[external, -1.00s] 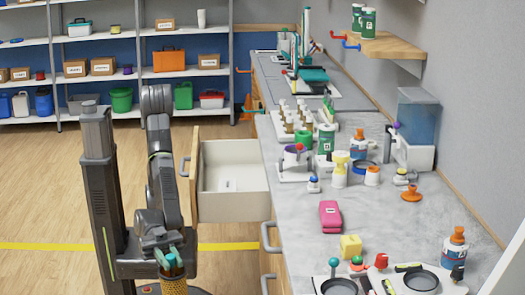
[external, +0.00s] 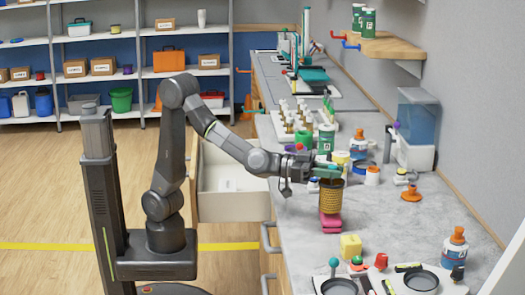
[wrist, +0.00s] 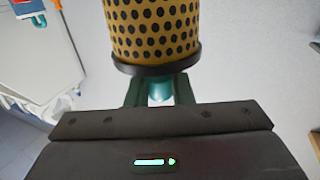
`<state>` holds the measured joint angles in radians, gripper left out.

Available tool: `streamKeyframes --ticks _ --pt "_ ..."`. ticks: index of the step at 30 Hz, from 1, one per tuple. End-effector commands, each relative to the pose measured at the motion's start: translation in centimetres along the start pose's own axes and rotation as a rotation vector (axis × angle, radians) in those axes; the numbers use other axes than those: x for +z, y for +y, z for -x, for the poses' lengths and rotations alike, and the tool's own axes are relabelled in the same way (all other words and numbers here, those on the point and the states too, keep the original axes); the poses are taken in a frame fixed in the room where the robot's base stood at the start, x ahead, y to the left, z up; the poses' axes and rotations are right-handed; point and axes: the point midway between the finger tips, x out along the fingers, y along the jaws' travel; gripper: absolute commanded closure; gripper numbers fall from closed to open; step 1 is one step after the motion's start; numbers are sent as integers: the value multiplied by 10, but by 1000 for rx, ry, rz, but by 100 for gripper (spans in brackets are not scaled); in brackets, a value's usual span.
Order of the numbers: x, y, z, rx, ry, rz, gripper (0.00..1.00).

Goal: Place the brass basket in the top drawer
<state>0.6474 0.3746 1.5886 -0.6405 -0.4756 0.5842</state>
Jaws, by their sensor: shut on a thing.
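The brass basket (external: 331,197), a gold cylinder with dark holes and a dark rim, is held by my gripper (external: 322,171) above the grey counter. In the external view it overlaps the pink object; whether they touch I cannot tell. In the wrist view the basket (wrist: 152,28) stands beyond my gripper (wrist: 160,90), whose green fingers are shut at its dark rim. The open top drawer (external: 232,206) is pulled out left of the counter. My forearm crosses above it and hides part of its back. A small pale label lies inside.
The pink object (external: 330,223) lies under the basket in the picture, with a yellow block (external: 350,246) nearer the camera. Bottles and a blue-topped dispenser (external: 417,125) stand behind and to the right.

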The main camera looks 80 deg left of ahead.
Motion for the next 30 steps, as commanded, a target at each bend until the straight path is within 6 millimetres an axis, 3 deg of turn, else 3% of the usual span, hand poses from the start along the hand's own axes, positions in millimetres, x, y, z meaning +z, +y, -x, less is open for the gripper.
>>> streamKeyframes --ticks 1,6,12,18,27,30 --pt "-1 -27 -14 -53 -2 0 100" --pt "7 -101 -48 -202 -3 -1 100" --pt "18 -159 -69 -320 -1 0 100" --pt "25 -184 -75 -368 -1 0 100" --pt "54 -186 -76 -373 -1 -1 100" --pt "55 -186 -76 -373 1 1 100"
